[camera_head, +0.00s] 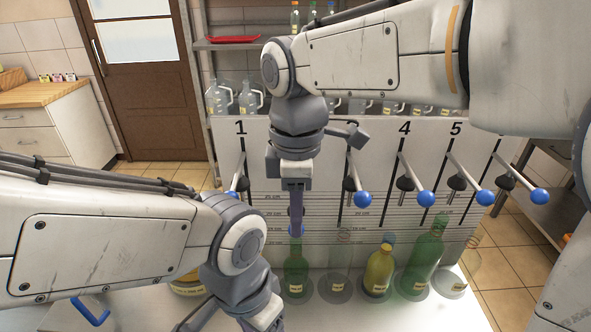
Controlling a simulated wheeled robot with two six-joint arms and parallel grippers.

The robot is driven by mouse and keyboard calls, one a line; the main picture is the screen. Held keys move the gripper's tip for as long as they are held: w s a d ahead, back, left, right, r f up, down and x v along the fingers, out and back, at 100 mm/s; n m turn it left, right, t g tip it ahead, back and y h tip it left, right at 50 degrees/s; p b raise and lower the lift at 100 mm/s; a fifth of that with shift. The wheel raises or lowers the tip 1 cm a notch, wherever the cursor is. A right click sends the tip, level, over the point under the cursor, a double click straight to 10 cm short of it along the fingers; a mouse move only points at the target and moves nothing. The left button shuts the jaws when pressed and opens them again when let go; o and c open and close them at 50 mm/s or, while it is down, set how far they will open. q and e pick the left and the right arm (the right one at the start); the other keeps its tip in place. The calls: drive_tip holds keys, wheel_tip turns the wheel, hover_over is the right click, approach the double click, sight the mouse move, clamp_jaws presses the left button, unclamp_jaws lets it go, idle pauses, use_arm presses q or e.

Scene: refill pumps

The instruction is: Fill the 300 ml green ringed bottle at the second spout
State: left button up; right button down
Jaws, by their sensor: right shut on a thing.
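A green bottle (296,272) with a pale label stands upright on a round base below the second spout position.
Clear (340,262), olive-yellow (380,266) and taller green (425,258) bottles stand to the right. A yellowish container (187,284) is partly behind my left arm. Other blue-balled levers (362,199) stick out along the panel. A shelf with a red tray (233,39) is behind.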

wheel_tip(320, 180, down, 7)
drive_tip(key=b, duration=0.4)
drive_tip(key=shift+f, duration=0.15)
idle(0.5)
drive_tip(key=shift+f+b, duration=0.35)
drive_tip(key=shift+r, duration=0.1)
idle(2.8)
wheel_tip(320, 180, up, 16)
drive_tip(key=p, duration=1.5)
drive_tip(key=shift+f, duration=0.2)
drive_tip(key=c, duration=1.6)
unclamp_jaws()
drive_tip(key=c, duration=1.1)
unclamp_jaws()
